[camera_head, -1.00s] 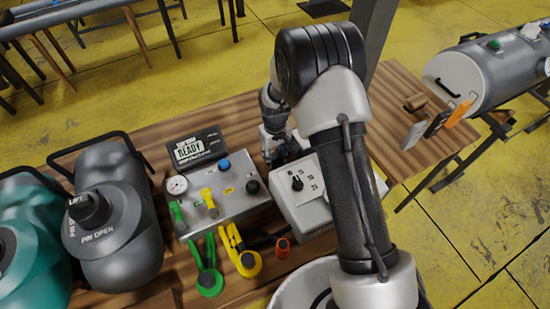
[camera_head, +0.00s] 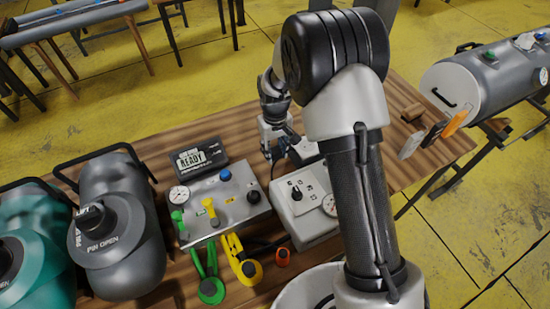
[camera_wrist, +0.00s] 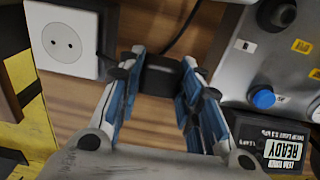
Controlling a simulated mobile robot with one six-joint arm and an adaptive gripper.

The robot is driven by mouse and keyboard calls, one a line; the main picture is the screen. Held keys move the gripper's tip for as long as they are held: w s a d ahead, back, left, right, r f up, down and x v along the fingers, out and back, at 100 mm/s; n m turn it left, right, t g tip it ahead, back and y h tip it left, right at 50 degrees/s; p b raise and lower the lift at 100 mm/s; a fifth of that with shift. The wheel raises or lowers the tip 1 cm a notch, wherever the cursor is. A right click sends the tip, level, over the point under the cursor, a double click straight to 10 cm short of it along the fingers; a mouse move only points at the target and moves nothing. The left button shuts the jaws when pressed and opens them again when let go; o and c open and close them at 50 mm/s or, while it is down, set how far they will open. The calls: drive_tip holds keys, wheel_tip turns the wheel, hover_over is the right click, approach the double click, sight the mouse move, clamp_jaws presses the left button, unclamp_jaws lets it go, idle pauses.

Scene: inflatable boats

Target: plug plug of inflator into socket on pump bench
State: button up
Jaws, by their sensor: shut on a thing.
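The black plug (camera_wrist: 160,76) is between the fingers of my gripper (camera_wrist: 158,72), which is shut on it, in the wrist view. Its dark cable runs off past the top edge. The white socket (camera_wrist: 66,40), a square box with two round holes, is at the upper left, apart from the plug. In the head view my gripper (camera_head: 277,146) is over the bench, behind the pale inflator (camera_head: 294,217) with its dial. The socket (camera_head: 304,152) is to the gripper's right, partly hidden by my arm. The plug is hard to make out there.
A grey control panel (camera_head: 222,207) with knobs and gauge and a READY display (camera_head: 190,160) are left of the gripper. Grey (camera_head: 120,225) and teal (camera_head: 30,250) bottles stand farther left. Small blocks (camera_head: 412,144) are at the right of the wooden bench (camera_head: 160,135).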

sight(275, 150)
wheel_tip(275, 150, up, 11)
drive_tip(key=p, duration=0.2)
drive_tip(key=shift+r, duration=0.15)
